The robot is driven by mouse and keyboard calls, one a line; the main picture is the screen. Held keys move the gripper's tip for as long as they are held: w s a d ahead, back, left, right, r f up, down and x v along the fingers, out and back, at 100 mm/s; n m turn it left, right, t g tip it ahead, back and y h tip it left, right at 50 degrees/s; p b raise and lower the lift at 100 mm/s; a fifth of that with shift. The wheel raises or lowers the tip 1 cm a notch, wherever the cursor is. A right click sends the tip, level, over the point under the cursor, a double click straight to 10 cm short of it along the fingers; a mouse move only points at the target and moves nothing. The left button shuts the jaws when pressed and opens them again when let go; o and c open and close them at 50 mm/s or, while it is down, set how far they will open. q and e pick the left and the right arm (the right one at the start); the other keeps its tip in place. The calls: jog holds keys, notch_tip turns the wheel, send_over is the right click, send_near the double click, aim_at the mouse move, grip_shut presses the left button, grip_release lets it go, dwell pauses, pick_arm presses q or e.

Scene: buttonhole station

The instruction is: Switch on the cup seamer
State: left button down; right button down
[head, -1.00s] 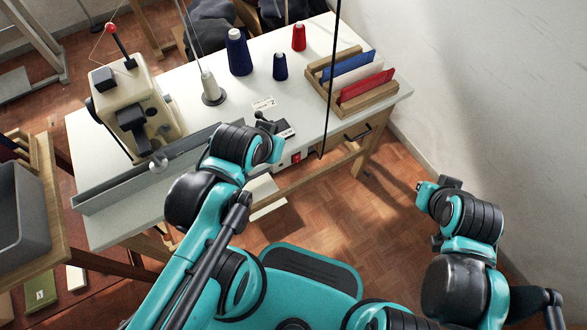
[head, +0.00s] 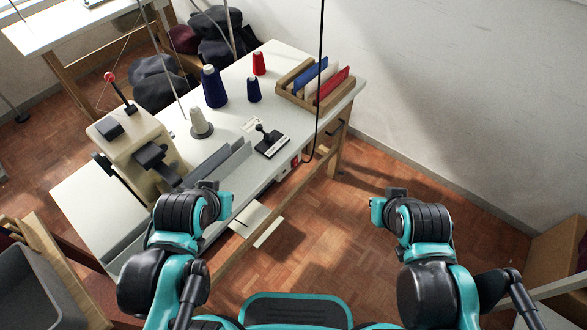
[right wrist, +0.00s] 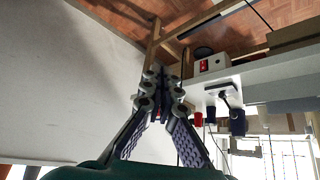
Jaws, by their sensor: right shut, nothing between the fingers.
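The cup seamer (head: 140,150) is a beige machine on the left part of a white-topped table. A small pale box with a red rocker switch (head: 295,161) sits under the table's front edge, right of the machine. The red switch also shows in the right wrist view (right wrist: 204,65), where the scene looks upside down. Its on or off position is too small to tell. My right gripper (right wrist: 160,78) is shut and empty, apart from the switch, out over the floor. My left gripper (head: 226,206) is near the table's front edge by the machine; its fingers are hidden.
A black cord (head: 320,80) hangs just in front of the switch box. A flat black block with a knob (head: 270,141), thread cones (head: 213,88) and a wooden rack (head: 290,90) stand on the table (head: 235,118). The floor (head: 320,225) between my right arm and the table is clear.

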jog(key=shift+w+d, duration=0.1)
jog(key=shift+w, duration=0.05)
jog(key=w+a+m+g+p, duration=0.2)
jog(key=w+a+m, duration=0.1)
jog(key=w+m, duration=0.45)
jog(key=w+a+m+g+p, duration=0.1)
jog(key=w+a+m+p, duration=0.1)
jog(key=w+a+m, duration=0.5)
jog(key=w+a+f+m+g+y+p, duration=0.1)
jog(key=w+a+f+m+g+p, duration=0.2)
jog(key=w+f+m, duration=0.7)
notch_tip(320, 180, down, 5)
jog(key=shift+w+a+m, duration=0.35)
jog(key=shift+w+a, duration=0.3)
jog(key=shift+a, duration=0.1)
